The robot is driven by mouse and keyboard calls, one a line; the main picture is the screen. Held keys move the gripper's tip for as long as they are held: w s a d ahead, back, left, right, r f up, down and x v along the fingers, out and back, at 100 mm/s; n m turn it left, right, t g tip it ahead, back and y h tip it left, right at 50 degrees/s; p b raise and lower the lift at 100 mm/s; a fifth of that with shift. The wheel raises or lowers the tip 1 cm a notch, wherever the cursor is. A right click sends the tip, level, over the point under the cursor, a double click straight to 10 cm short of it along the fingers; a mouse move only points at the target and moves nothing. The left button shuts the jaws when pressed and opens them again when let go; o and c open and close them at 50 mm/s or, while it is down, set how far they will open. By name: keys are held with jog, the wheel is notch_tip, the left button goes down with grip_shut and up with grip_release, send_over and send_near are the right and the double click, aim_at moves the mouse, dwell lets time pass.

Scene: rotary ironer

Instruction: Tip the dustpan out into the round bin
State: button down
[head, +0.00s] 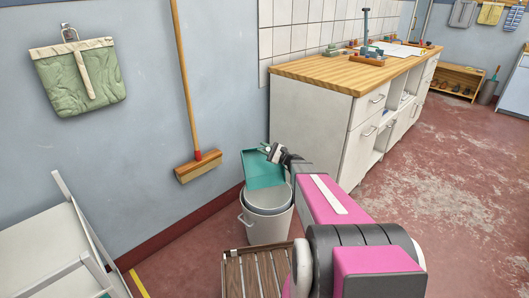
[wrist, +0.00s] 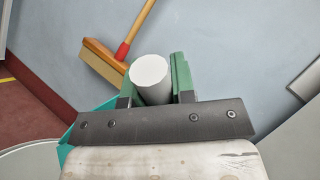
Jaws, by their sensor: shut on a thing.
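The teal dustpan (head: 262,172) hangs above the round bin (head: 264,228) in the head view, its pan tilted steeply with the lower edge at the bin's opening. I cannot tell whether they touch, and I see no dirt on the pan. My gripper (head: 272,152) is shut on the dustpan's handle at the pan's upper end. In the wrist view my gripper (wrist: 152,84) has the handle's round white end between its fingers. Part of the teal pan (wrist: 88,124) shows behind it, and a grey rim, likely the bin's (wrist: 28,148), is at lower left.
A broom (head: 188,90) leans on the wall behind the bin. A white cabinet (head: 310,125) with a wooden top stands close to the right. A slatted wooden piece (head: 254,272) is in front of the bin, and a white rack (head: 50,250) is at left. The floor at right is clear.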

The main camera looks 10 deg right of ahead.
jog(key=w+a+f+m+h, duration=0.1)
jog(key=w+m, duration=0.4)
jog(key=w, duration=0.5)
jog(key=w+a+f+m+h, duration=0.1)
jog(key=w+m+h, duration=0.3)
jog(key=w, duration=0.7)
jog(key=shift+w+f+m+h, duration=0.2)
jog(key=shift+f+m+h, duration=0.1)
jog(key=shift+f+m, duration=0.25)
jog(key=shift+a, duration=0.1)
dwell(0.3)
